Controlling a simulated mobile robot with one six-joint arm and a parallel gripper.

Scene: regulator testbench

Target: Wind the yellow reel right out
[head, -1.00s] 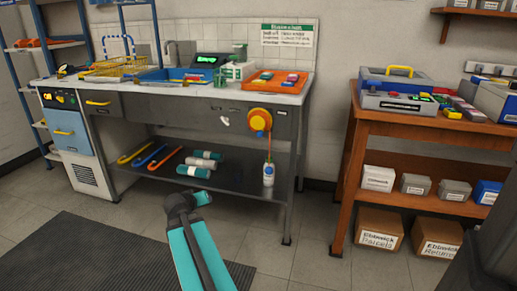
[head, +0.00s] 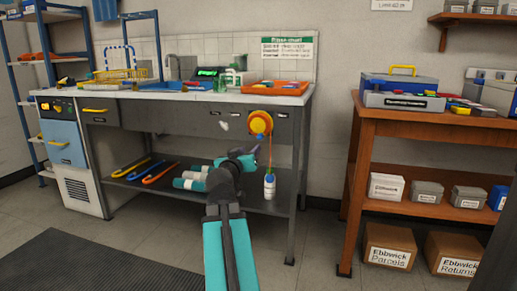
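The yellow reel (head: 261,122) is mounted on the front of the grey bench, under the right end of its top. It has an orange rim, and a small blue part shows at its lower edge. A thin reddish cord (head: 271,158) runs down from it to a white bottle (head: 269,187) with a blue top at the lower shelf. My gripper (head: 256,151) is just below the reel in the picture, left of the cord. Its fingers are small and dark, and I cannot tell whether they are open or touch anything. My arm hides part of the lower shelf.
The lower shelf (head: 283,206) holds coloured hooked rods (head: 160,172) and teal-and-white rolls (head: 188,184). A white handle (head: 224,125) sits left of the reel. An orange tray (head: 283,93) is on the bench top. A wooden table (head: 430,128) stands right, with floor between.

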